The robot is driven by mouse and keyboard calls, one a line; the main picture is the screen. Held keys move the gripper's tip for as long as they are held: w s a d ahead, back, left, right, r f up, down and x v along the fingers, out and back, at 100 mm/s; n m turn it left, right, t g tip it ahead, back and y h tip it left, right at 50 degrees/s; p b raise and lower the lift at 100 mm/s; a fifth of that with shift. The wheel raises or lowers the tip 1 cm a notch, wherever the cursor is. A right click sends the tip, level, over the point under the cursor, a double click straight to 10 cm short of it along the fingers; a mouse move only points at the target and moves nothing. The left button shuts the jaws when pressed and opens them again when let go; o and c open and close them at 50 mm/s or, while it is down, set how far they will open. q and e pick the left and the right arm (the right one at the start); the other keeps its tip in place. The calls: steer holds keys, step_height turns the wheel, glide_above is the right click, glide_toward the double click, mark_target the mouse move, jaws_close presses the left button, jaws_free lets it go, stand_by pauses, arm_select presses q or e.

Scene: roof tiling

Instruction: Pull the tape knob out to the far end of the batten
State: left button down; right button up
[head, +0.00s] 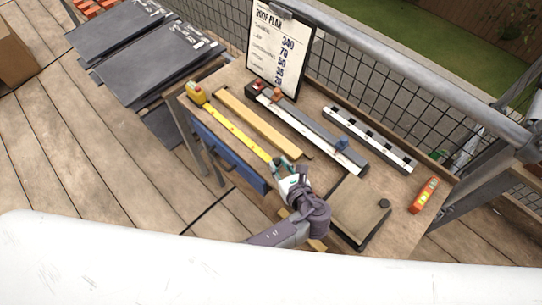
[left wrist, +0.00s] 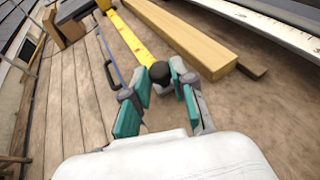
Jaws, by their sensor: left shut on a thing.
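The yellow tape measure case (head: 197,94) sits at the far left corner of the workbench. Its yellow tape (head: 238,135) is drawn out along the bench, beside the wooden batten (head: 265,124). My left gripper (head: 281,164) is at the tape's near end, close to the batten's near end. In the left wrist view the dark round tape knob (left wrist: 160,73) is between my teal fingers (left wrist: 161,88), which are shut on it. The batten (left wrist: 185,40) lies to the right of the tape, apart from it. The knob is hidden in the head view. My right gripper is not in view.
A roof plan board (head: 280,48) stands at the back. A grey rail with a blue slider (head: 341,144) and a white slotted strip (head: 370,140) lie right of the batten. An orange level (head: 424,195) lies at the right edge. Dark tiles (head: 150,60) are stacked at left.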

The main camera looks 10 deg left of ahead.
arm_select(q)
steer(key=shift+s+d+f, duration=0.1)
steer(key=shift+d, duration=0.1)
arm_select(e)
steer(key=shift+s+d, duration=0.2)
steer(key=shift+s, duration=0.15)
arm_select(q)
steer(key=c, duration=1.1)
jaws_free()
steer(key=shift+o, duration=0.9)
steer(key=v, duration=0.7)
steer(key=shift+s+d, duration=0.1)
steer(key=shift+s, duration=0.05)
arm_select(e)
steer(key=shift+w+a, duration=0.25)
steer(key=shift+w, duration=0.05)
